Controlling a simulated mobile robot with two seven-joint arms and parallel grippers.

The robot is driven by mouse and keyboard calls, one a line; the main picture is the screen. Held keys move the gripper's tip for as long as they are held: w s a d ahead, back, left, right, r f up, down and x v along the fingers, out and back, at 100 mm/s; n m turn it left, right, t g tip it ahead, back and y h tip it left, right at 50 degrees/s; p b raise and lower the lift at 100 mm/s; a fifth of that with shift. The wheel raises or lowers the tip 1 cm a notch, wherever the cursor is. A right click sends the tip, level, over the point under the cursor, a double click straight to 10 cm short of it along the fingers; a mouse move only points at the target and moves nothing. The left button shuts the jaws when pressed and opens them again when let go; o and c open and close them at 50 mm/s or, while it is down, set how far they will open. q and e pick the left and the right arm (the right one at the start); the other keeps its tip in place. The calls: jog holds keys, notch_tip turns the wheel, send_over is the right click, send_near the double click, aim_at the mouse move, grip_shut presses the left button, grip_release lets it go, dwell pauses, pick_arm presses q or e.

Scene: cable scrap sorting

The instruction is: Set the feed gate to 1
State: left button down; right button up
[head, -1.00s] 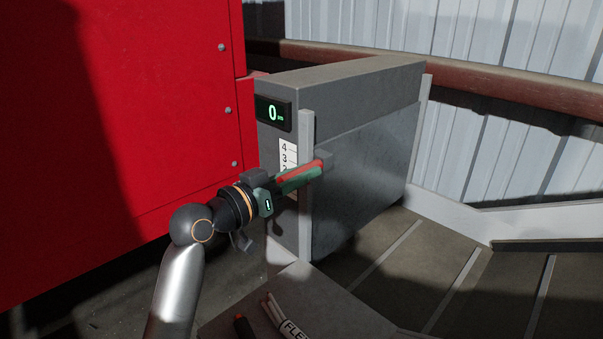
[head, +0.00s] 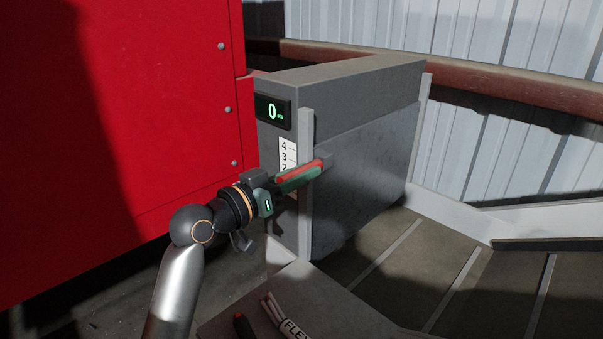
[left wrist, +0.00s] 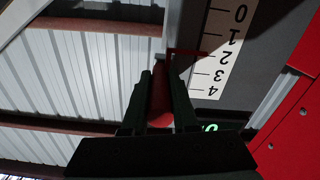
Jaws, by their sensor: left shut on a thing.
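The feed gate (head: 365,180) is a grey housing with a plate beside the red machine. A white scale (head: 288,152) runs down its front. In the left wrist view the scale (left wrist: 214,75) appears upside down with marks 0 to 4, and a red pointer (left wrist: 188,51) lies close to the 2 mark. My left gripper (head: 300,179) is shut on the red gate handle (head: 303,170), which also shows between the fingers in the left wrist view (left wrist: 161,98). The fingers hide the lower scale in the head view. My right gripper is not in view.
A display (head: 273,111) on the housing reads 0. A red machine wall (head: 120,120) stands close on the left of my arm. White cables (head: 283,315) with a label lie on a grey surface at the bottom. A ribbed conveyor floor (head: 440,265) extends to the right.

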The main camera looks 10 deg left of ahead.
pick_arm(q)
notch_tip(320, 180, down, 2)
jog(key=shift+f, duration=0.2)
jog(key=c, duration=0.7)
grip_release()
jog(key=shift+r, duration=0.1)
jog(key=shift+b+v, duration=1.4)
jog(key=shift+v, duration=4.9)
jog(key=shift+c, duration=0.3)
